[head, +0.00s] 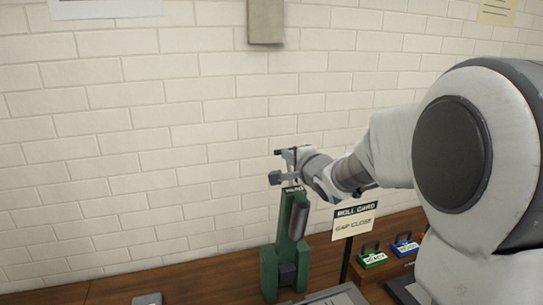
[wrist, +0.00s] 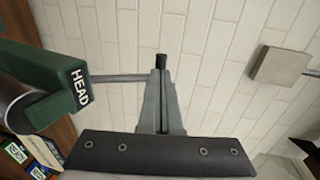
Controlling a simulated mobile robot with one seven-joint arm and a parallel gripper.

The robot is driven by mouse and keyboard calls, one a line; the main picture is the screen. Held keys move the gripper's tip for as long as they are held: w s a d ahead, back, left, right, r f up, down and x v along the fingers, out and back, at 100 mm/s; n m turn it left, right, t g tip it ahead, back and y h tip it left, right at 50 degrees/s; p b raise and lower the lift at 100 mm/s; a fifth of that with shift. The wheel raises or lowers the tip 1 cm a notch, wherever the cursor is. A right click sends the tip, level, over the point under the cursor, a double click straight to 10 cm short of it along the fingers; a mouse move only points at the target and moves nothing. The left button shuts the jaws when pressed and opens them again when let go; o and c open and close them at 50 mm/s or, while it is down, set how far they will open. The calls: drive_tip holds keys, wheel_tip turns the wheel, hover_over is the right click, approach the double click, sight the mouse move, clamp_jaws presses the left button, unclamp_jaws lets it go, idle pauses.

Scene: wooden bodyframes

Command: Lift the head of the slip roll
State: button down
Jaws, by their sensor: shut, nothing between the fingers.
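The slip roll is a green stand (head: 287,238) with a dark grey roller (head: 298,221) on the wooden bench. Its green head, marked HEAD, is at the left of the wrist view (wrist: 45,95). A thin grey rod (wrist: 115,78) runs from the head to my fingers, and I cannot tell whether they touch it. My gripper (wrist: 161,100) is shut and empty, beside the head. In the head view, my gripper (head: 288,165) is just above the top of the stand. A small black tip (wrist: 160,61) shows at the finger ends.
A beige block (head: 266,21) is on the brick wall. The bench left of the stand is mostly clear.

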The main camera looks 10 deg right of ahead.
drive_tip(key=shift+w, duration=0.35)
drive_tip(key=w, duration=0.1)
drive_tip(key=p, duration=0.1)
drive_tip(key=w, duration=0.1)
drive_tip(key=shift+w+a+r, duration=0.3)
drive_tip(key=shift+w+a, duration=0.05)
drive_tip(key=shift+a, duration=0.05)
drive_tip(key=shift+s, duration=0.15)
idle(0.4)
